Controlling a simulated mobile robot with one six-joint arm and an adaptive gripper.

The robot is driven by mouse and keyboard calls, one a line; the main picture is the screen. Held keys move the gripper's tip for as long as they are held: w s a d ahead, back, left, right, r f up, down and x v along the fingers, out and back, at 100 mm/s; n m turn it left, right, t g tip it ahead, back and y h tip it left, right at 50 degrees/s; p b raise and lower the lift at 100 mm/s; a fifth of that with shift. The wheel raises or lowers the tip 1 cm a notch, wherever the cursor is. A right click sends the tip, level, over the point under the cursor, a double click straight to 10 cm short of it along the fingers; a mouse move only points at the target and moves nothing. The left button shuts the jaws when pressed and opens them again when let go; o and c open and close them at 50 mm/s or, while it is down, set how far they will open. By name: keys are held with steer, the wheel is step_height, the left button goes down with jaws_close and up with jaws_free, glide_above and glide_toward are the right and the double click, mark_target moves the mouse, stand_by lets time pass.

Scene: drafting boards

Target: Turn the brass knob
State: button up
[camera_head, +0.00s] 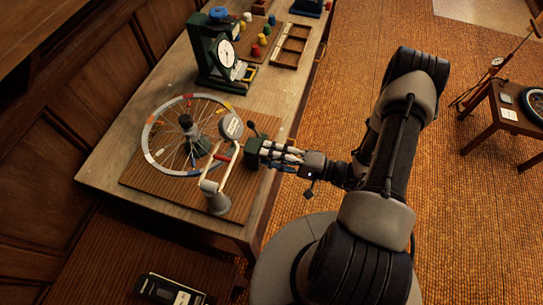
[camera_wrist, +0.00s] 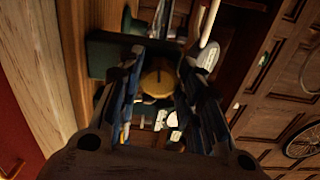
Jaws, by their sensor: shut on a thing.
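The brass knob (camera_wrist: 157,80) shows yellow between my fingers in the wrist view, in front of a dark green block (camera_wrist: 104,56). The block also shows in the head view (camera_head: 252,146), at the front edge of the bench beside the wheel stand. My gripper (camera_head: 268,152) reaches it from the right, and its fingers hide the knob in the head view. In the wrist view my gripper (camera_wrist: 158,76) has one finger on each side of the knob and is shut on it. How far the knob is turned I cannot tell.
A spoked wheel (camera_head: 158,128) and a post with a red-handled arm (camera_head: 216,202) stand on the wooden bench (camera_head: 104,168), close to my gripper. A green dial gauge (camera_head: 202,58) and a compartment tray (camera_head: 290,46) are farther back.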

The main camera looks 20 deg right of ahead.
steer(key=shift+f+n+b, duration=0.15)
steer(key=shift+n+b, duration=2)
steer(key=shift+n, duration=0.95)
steer(key=o, duration=1.1)
steer(key=shift+c, duration=0.2)
steer(key=v, duration=1.2)
